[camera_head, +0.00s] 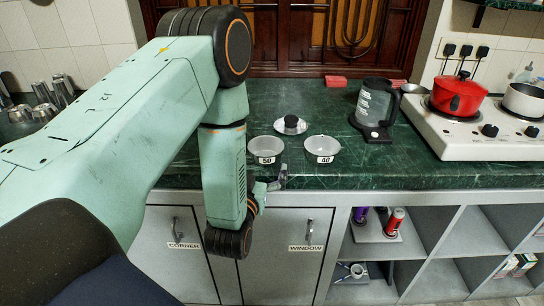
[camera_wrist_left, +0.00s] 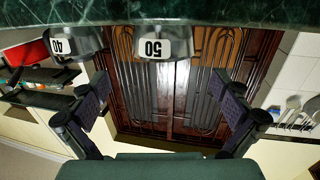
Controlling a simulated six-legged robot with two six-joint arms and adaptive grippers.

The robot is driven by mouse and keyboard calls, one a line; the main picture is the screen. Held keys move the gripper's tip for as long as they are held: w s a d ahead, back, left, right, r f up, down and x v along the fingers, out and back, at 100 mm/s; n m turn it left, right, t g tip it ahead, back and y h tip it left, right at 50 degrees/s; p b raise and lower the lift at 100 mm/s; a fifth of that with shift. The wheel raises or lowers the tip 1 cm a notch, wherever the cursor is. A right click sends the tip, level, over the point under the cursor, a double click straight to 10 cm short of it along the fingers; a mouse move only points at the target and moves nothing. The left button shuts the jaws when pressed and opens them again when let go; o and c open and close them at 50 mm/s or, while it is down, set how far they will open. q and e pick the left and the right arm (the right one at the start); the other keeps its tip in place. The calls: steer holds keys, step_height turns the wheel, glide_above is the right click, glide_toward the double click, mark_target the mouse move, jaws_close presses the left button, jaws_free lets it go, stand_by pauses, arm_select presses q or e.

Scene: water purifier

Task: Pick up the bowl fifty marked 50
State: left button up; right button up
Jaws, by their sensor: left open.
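The bowl marked 50 (camera_head: 265,146) is a small grey-white bowl, upright near the front edge of the green marble counter (camera_head: 400,172). It also shows upside down at the top middle of the left wrist view (camera_wrist_left: 163,42). A similar bowl marked 40 (camera_head: 322,146) stands to its right. My left gripper (camera_head: 278,179) is at the counter's front edge, just in front of the bowl marked 50. In the wrist view its two fingers (camera_wrist_left: 160,84) are spread wide with nothing between them, and the bowl is ahead of the gap, apart from both. My right gripper is not seen.
A dark kettle or jug (camera_head: 374,105) stands to the right, beside a white stove (camera_head: 470,135) with a red pot (camera_head: 458,95). Below are cabinets labelled CORNER and WINDOW (camera_head: 288,255), and open shelves.

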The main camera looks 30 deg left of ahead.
mark_target(259, 157)
arm_select(q)
steer(key=shift+w, duration=0.4)
steer(key=w+a, duration=0.2)
steer(key=w, duration=0.1)
steer(key=shift+w+a+f+b, duration=0.15)
steer(key=shift+a+f+b, duration=0.15)
steer(key=shift+a+f, duration=0.05)
steer(key=shift+d+x, duration=0.15)
steer(key=shift+x, duration=0.6)
steer(key=shift+d+x, duration=0.15)
steer(key=shift+x, duration=0.65)
steer(key=shift+a, duration=0.15)
steer(key=shift+w, duration=0.1)
steer(key=c, duration=0.9)
